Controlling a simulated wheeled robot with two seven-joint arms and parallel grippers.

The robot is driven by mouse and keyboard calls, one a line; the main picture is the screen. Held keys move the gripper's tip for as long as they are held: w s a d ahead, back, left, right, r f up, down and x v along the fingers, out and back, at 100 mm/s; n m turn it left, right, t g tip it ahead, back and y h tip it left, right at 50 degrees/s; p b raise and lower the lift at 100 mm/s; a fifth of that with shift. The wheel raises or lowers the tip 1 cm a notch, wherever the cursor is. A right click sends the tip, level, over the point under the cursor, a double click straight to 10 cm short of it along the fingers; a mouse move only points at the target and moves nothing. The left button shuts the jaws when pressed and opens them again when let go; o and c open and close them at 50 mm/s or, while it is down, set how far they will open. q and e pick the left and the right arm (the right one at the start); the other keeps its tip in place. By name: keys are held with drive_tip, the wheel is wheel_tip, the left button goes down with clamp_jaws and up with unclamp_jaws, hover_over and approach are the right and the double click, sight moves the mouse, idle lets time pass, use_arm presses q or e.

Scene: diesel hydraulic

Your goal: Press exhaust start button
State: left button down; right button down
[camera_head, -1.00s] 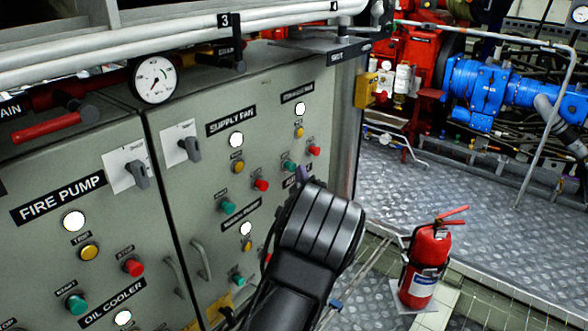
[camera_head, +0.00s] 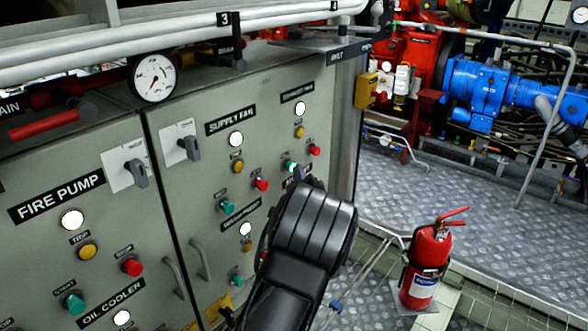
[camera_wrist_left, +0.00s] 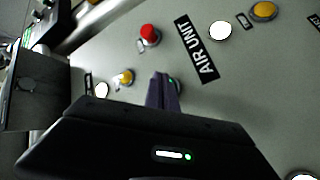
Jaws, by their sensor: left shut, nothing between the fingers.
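The exhaust fan group is at the upper right of the grey panel in the head view, under its label (camera_head: 297,91). Its green start button (camera_head: 290,166) shows a bright glow, with the red stop button (camera_head: 314,149) to its upper right. My left gripper (camera_head: 300,173) is shut and empty, its purple fingertips at the green button. In the left wrist view the fingers (camera_wrist_left: 163,92) cover most of that green button (camera_wrist_left: 175,84); whether they touch it is hard to tell. The red button (camera_wrist_left: 150,35) and yellow lamp (camera_wrist_left: 125,77) are clear of the fingers. My right gripper is not in view.
Supply fan buttons, red (camera_head: 261,184) and green (camera_head: 227,207), lie left of my arm. An AIR UNIT label (camera_wrist_left: 197,49) is close by in the wrist view. A fire extinguisher (camera_head: 426,265) stands on the floor at right. White pipes (camera_head: 160,47) run above the panel.

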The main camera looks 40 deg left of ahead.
use_arm(q)
drive_tip(key=shift+d, duration=0.9)
drive_tip(key=d, duration=0.5)
idle(1.0)
